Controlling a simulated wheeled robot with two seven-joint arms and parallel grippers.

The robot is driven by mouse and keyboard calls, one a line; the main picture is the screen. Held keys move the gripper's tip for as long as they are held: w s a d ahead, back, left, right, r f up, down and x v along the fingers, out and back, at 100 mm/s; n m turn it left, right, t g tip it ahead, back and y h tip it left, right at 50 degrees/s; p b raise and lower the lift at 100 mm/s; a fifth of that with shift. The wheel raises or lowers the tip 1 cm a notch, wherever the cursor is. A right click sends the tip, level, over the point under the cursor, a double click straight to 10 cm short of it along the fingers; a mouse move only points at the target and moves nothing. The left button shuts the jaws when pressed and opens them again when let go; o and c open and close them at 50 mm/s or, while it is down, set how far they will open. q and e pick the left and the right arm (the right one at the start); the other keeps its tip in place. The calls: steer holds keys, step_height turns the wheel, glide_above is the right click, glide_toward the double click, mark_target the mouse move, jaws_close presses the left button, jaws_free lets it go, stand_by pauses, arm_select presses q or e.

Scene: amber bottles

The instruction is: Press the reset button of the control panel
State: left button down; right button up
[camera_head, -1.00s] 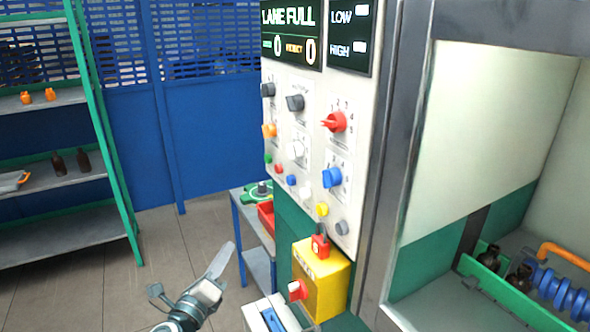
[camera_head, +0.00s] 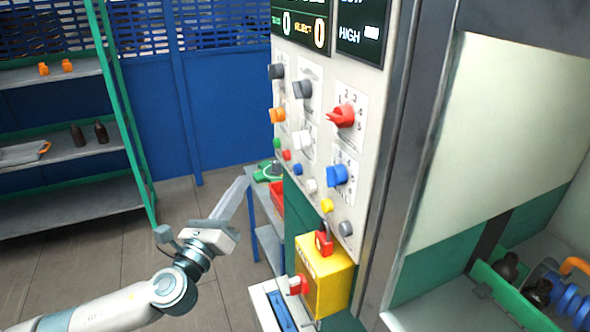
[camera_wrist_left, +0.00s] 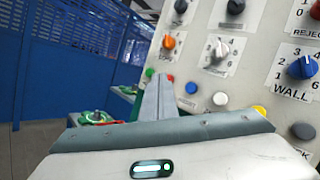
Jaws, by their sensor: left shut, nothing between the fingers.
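The white control panel (camera_head: 378,100) stands upright with knobs above a slanting row of small round buttons. The row has a green button (camera_head: 277,143), a red button (camera_head: 287,155), a blue button (camera_head: 297,169), a white button (camera_head: 312,186), a yellow button (camera_head: 327,205) and a grey button (camera_head: 345,229). I cannot read which one is labelled reset. My left gripper (camera_head: 242,187) is shut and empty, to the left of the panel and apart from it. In the left wrist view its fingers (camera_wrist_left: 157,97) point up toward the green button (camera_wrist_left: 150,72) and red button (camera_wrist_left: 170,77).
A yellow box with a red knob (camera_head: 325,277) juts out below the panel. A small side table (camera_head: 262,212) with a red bin stands behind my gripper. A metal cabinet frame (camera_head: 415,130) borders the panel on the right. Shelves (camera_head: 70,210) stand at the far left.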

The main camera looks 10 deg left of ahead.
mark_target(298, 170)
arm_select(q)
steer(key=shift+w+d, duration=0.15)
steer(key=w+d+p, duration=0.1)
steer(key=w+d, duration=0.3)
steer(key=d, duration=0.3)
steer(key=shift+w+p, duration=0.3)
steer(key=shift+w, duration=0.05)
stand_by(1.2)
steer(key=shift+w+d, duration=0.1)
steer(key=shift+d, duration=0.05)
stand_by(0.8)
steer(key=shift+w+d, duration=0.1)
steer(key=shift+d, duration=0.1)
steer(key=shift+w+d, duration=0.25)
steer(key=shift+d, duration=0.1)
stand_by(1.1)
stand_by(0.3)
steer(key=shift+s+a+p, duration=0.3)
steer(key=shift+s+a, duration=0.15)
steer(key=shift+a, duration=0.25)
